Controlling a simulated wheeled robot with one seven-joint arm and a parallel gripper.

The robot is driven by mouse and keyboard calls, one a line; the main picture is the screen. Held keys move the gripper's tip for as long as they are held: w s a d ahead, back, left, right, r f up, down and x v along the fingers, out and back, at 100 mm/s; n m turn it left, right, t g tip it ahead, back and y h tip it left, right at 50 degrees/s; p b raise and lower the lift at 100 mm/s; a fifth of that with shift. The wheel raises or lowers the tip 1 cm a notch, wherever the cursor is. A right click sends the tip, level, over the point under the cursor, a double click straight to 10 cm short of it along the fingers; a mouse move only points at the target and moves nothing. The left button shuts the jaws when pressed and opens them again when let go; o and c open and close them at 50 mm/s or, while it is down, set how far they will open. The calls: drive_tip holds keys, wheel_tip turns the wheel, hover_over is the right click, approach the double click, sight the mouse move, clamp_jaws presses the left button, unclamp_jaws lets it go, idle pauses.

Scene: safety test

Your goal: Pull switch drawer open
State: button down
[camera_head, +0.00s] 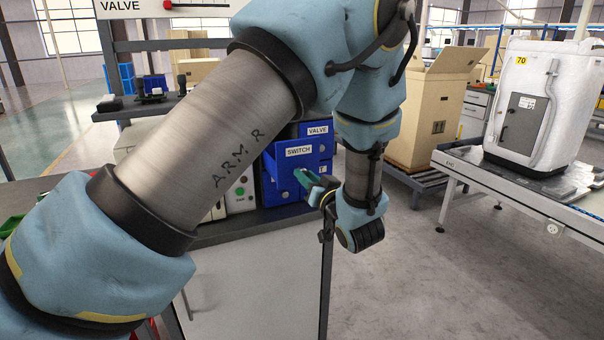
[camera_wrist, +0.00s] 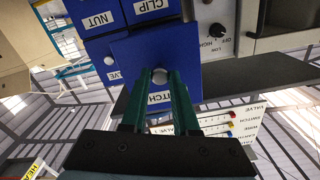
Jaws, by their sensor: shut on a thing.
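The blue switch drawer (camera_head: 283,166) has a white SWITCH label and sits in a blue drawer cabinet on the workbench. In the wrist view its front (camera_wrist: 135,58) appears to stand out beyond the neighbouring drawer fronts; how far is hard to tell. My gripper (camera_head: 307,180) is at this front. In the wrist view the green fingers of my gripper (camera_wrist: 159,82) are shut on the round pale knob (camera_wrist: 159,75). The fingers cover part of the drawer label. The drawer's inside is not visible.
The VALVE drawer (camera_head: 318,130) is beside it; the NUT (camera_wrist: 96,18) and CLIP (camera_wrist: 150,8) drawers show in the wrist view. A control box with a green button (camera_head: 240,191) stands left. A cardboard box (camera_head: 432,110) and a conveyor (camera_head: 520,185) are right. Floor before the bench is clear.

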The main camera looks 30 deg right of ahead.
drive_tip(key=c, duration=0.7)
unclamp_jaws()
drive_tip(key=shift+o, duration=0.2)
drive_tip(key=shift+s, duration=0.1)
drive_tip(key=s+a+b, duration=0.1)
drive_tip(key=s+b, duration=0.2)
drive_tip(key=s, duration=0.7)
drive_tip(key=shift+s, duration=0.25)
drive_tip(key=shift+a, duration=0.25)
